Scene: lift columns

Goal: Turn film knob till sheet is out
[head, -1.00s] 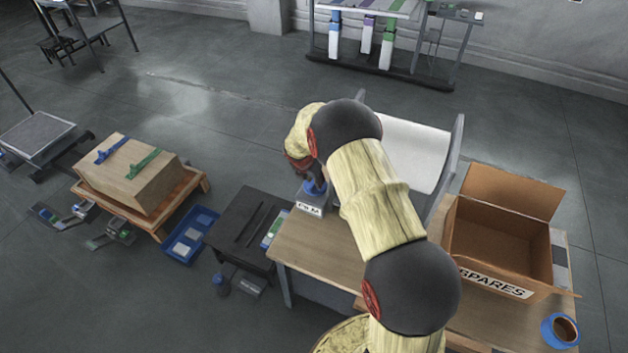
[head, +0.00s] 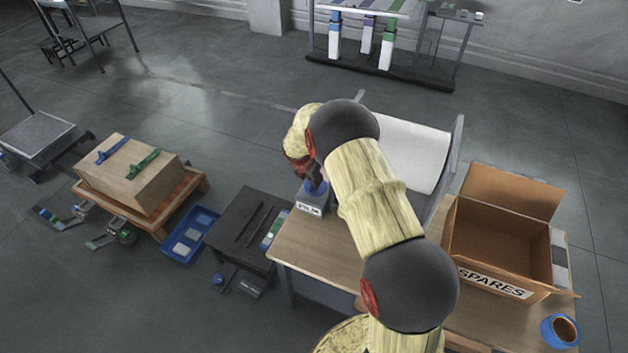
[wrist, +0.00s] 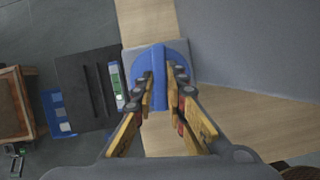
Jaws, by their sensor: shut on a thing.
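The blue film knob (wrist: 178,56) sits on a grey block with a label reading roughly "FILM" (head: 311,208) at the left end of the wooden table. In the wrist view the knob is a round disc with a raised bar across its middle. My gripper (wrist: 160,88) is shut on that bar, one finger on each side, with the bar running nearly straight up the picture. In the head view my arm hides most of the knob and my fingertips. The white film roll (head: 408,150) is behind my arm, between grey end plates. I cannot see any loose sheet.
An open cardboard box marked SPARES (head: 495,290) and a blue tape roll (head: 560,330) are on the right of the table (head: 312,250).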

